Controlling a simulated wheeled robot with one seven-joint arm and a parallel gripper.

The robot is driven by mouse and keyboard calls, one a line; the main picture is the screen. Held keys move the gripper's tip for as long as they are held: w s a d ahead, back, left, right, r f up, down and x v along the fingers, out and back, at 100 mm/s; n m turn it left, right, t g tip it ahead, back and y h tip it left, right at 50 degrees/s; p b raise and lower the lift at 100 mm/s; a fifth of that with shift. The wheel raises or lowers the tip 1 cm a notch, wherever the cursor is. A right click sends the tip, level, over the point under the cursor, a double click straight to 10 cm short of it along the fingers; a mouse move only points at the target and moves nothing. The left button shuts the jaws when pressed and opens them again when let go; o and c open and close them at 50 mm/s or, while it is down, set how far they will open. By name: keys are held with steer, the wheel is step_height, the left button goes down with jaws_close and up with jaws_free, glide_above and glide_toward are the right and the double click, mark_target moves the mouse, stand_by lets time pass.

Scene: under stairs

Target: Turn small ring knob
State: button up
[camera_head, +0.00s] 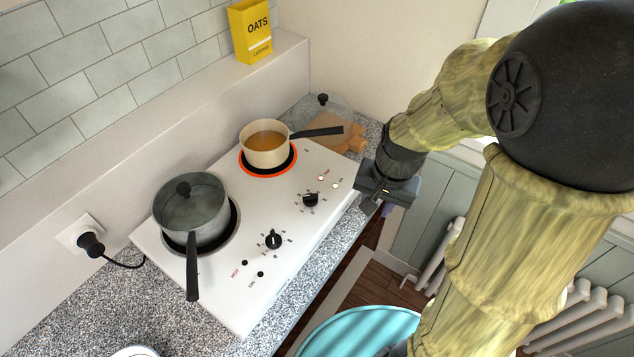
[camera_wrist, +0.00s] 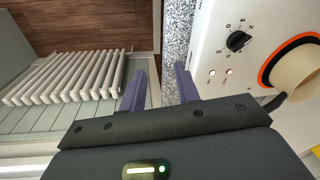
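The white hob (camera_head: 225,285) has two black knobs on its front strip. The knob nearer the smaller, glowing ring (camera_head: 268,169) is the small ring knob (camera_head: 311,200); it also shows in the wrist view (camera_wrist: 237,40), its pointer at an angle among printed numbers. The other knob (camera_head: 273,240) is nearer the larger ring. My gripper (camera_head: 376,207) is beyond the hob's right front edge, to the right of the small ring knob and apart from it. In the wrist view my gripper (camera_wrist: 160,77) has its two purple fingers apart with nothing between them.
A cream pan (camera_head: 265,148) with brown liquid stands on the glowing ring, its handle pointing right. A lidded grey pot (camera_head: 191,211) stands on the larger ring. Two red lights (camera_wrist: 219,74) are lit by the small ring knob. A radiator (camera_wrist: 75,80) stands beyond the counter.

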mark_target(314, 194)
steer(key=w+a+r+m+g+y+p, duration=0.2)
steer(key=w+a+r+m+p, duration=0.3)
steer(key=w+r+m, duration=0.4)
steer(key=w+m+y+p, duration=0.1)
steer(key=m, duration=0.1)
steer(key=shift+w+r+m+y, duration=0.25)
steer(key=shift+r+m+y, duration=0.05)
steer(key=shift+m+y, duration=0.1)
steer(key=p+x, duration=0.1)
steer(key=x, duration=1.6)
steer(key=shift+f+p, duration=0.3)
jaws_close()
